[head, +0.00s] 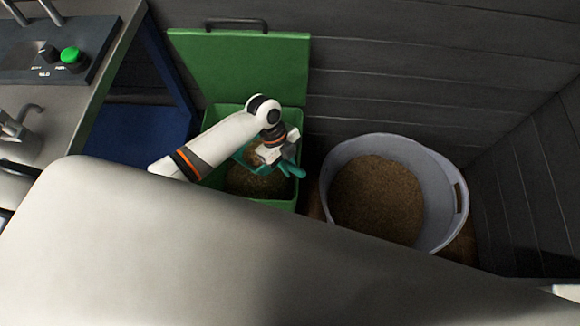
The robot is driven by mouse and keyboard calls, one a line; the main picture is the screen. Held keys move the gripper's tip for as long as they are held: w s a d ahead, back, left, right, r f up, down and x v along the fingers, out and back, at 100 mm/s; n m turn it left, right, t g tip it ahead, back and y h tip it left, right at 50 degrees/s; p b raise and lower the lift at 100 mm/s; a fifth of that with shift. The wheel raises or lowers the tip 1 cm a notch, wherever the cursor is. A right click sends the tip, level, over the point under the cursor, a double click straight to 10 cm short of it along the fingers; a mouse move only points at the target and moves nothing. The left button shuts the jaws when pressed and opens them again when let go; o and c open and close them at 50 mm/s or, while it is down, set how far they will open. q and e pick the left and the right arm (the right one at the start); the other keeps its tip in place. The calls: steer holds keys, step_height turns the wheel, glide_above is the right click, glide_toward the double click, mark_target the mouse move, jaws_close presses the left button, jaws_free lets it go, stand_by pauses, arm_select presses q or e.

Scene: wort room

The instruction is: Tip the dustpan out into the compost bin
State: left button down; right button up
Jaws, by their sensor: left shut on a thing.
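The green compost bin (222,117) stands against the dark wall with its lid (240,68) swung up and open. Brown material (258,186) shows inside it. My left gripper (277,153) is over the bin and shut on the teal dustpan (293,170). The dustpan is partly hidden by the gripper and the arm, and it is over the bin's opening. Some brown material shows beside the dustpan, but I cannot tell whether it lies on the pan or in the bin. My right gripper is not in view.
A grey tub (441,240) full of brown grain stands close to the right of the bin. A metal counter (103,90) with a control panel (85,50) and green button is at the left. A dark plank wall (420,60) closes off the back.

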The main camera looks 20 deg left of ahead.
arm_select(q)
steer(key=shift+w+a+r+h, duration=0.1)
steer(key=shift+r+h, duration=0.05)
steer(key=shift+r, duration=0.2)
steer(key=shift+w+a+r+h, duration=0.1)
steer(key=shift+r+h, duration=0.05)
steer(key=shift+r, duration=0.2)
steer(key=shift+w+a+r+g+h, duration=0.2)
steer(key=shift+a+r+g+h, duration=0.2)
steer(key=shift+a+r+h, duration=0.15)
steer(key=shift+w+a+r+g+h+b, duration=0.2)
steer(key=shift+w+a+r+h, duration=0.1)
steer(key=shift+a+r+h, duration=0.25)
steer(key=shift+w+a+r+g+h+b, duration=0.2)
steer(key=shift+w+a+r+h, duration=0.1)
steer(key=shift+a+r, duration=0.35)
steer(key=shift+w+a+r+h, duration=0.2)
steer(key=shift+a+r+h, duration=0.3)
steer(key=shift+r+h, duration=0.15)
steer(key=shift+w+a+r+g+h+b, duration=0.35)
steer(key=shift+a+r+h+b, duration=0.1)
steer(key=shift+a+b, duration=0.3)
steer(key=shift+w+a+r+g+h+b, duration=0.35)
steer(key=shift+a+r+h+b, duration=0.1)
steer(key=shift+a+b, duration=0.3)
steer(key=shift+d, duration=0.1)
